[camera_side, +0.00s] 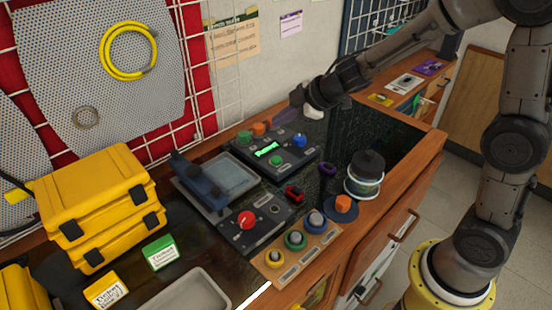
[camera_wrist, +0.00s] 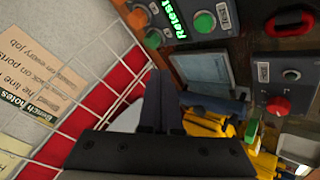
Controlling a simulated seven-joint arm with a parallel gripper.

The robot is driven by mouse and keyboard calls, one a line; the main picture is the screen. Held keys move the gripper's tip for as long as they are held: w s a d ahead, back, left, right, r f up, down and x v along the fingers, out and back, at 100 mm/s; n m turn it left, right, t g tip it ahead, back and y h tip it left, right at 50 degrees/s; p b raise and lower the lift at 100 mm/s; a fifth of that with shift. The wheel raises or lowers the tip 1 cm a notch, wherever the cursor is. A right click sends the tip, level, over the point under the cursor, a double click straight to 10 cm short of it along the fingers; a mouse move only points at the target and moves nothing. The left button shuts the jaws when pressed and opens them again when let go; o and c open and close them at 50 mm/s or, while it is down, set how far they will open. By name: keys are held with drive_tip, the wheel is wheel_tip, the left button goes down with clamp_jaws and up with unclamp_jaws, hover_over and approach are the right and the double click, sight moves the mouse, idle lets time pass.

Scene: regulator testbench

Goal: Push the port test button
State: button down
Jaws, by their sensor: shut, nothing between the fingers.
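A dark control panel (camera_side: 268,168) with a lit green display (camera_side: 267,149) sits on the bench. It carries a green button (camera_side: 277,160) and a blue button (camera_side: 300,140). In the wrist view the display text (camera_wrist: 172,18) shows at the top, beside a green button (camera_wrist: 204,22). No label readable here tells which button is the port test button. My gripper (camera_side: 297,120) is above the bench, behind the panel and apart from its buttons. In the wrist view its fingers (camera_wrist: 158,85) are together and empty.
A second panel with a red knob (camera_side: 247,219) and a board of coloured buttons (camera_side: 295,239) stand nearer. A blue vise-like fixture (camera_side: 198,183), a dark-lidded jar (camera_side: 367,170) and yellow cases (camera_side: 100,205) are around. A wire grid wall (camera_wrist: 85,95) is close to my gripper.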

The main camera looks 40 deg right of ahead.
sight(281, 160)
drive_tip(key=shift+f, duration=0.2)
drive_tip(key=shift+f, duration=4.2)
drive_tip(key=shift+f, duration=0.2)
drive_tip(key=shift+f, duration=0.2)
drive_tip(key=shift+f, duration=0.55)
drive_tip(key=shift+r, duration=0.95)
drive_tip(key=shift+r, duration=2.5)
